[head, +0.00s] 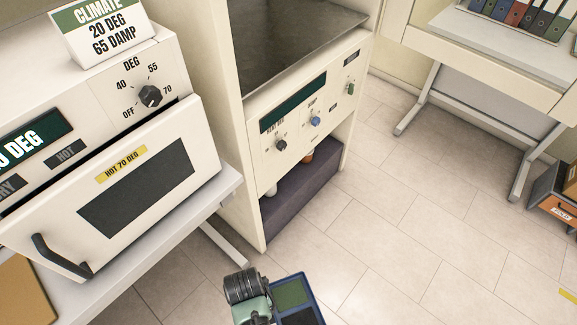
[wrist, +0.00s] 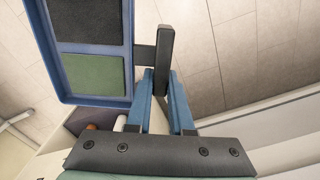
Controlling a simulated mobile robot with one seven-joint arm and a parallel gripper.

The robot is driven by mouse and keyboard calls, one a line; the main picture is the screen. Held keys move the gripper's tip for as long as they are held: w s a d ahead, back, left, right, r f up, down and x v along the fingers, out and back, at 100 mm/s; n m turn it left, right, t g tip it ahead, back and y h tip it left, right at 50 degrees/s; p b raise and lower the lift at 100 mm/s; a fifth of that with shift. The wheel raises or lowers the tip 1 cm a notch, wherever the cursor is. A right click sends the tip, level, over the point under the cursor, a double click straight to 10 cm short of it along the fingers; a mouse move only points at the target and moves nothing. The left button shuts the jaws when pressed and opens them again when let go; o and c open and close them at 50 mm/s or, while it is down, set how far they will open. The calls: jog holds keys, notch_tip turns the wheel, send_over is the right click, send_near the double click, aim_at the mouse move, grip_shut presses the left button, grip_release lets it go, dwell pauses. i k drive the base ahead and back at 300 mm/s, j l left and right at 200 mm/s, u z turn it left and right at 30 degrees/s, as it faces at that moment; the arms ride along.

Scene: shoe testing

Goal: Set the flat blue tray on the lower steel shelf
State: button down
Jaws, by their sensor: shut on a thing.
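The flat blue tray (head: 308,299) is at the bottom edge of the head view, partly cut off, with a green panel and a dark panel in it. In the wrist view the tray (wrist: 129,45) fills the upper left, with a dark grip bar joined to its side. My gripper (wrist: 161,82) is shut on that grip bar, and the tray hangs out to one side over the floor. In the head view my wrist (head: 248,292) hides the grip. A bare steel shelf (head: 290,40) lies inside the cream cabinet, above its control panel; no second steel shelf shows.
A white oven (head: 205,140) with a slightly open, tilted door stands on a bench at left. A purple-grey block (head: 300,190) sits in the cabinet's bottom opening. A white desk (head: 480,60) stands back right, with an orange crate (head: 560,198) at the right edge. Tiled floor between is clear.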

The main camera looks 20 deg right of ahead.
aim_at(286, 31)
jog(key=i+l, duration=0.1)
jog(key=l, duration=0.25)
jog(key=i+l+u, duration=0.1)
jog(key=l, duration=0.25)
jog(key=i+l, duration=0.15)
jog(key=l, duration=0.2)
jog(key=i+l+u, duration=0.1)
jog(key=l, duration=0.25)
jog(key=i+l, duration=0.1)
jog(key=l, duration=0.25)
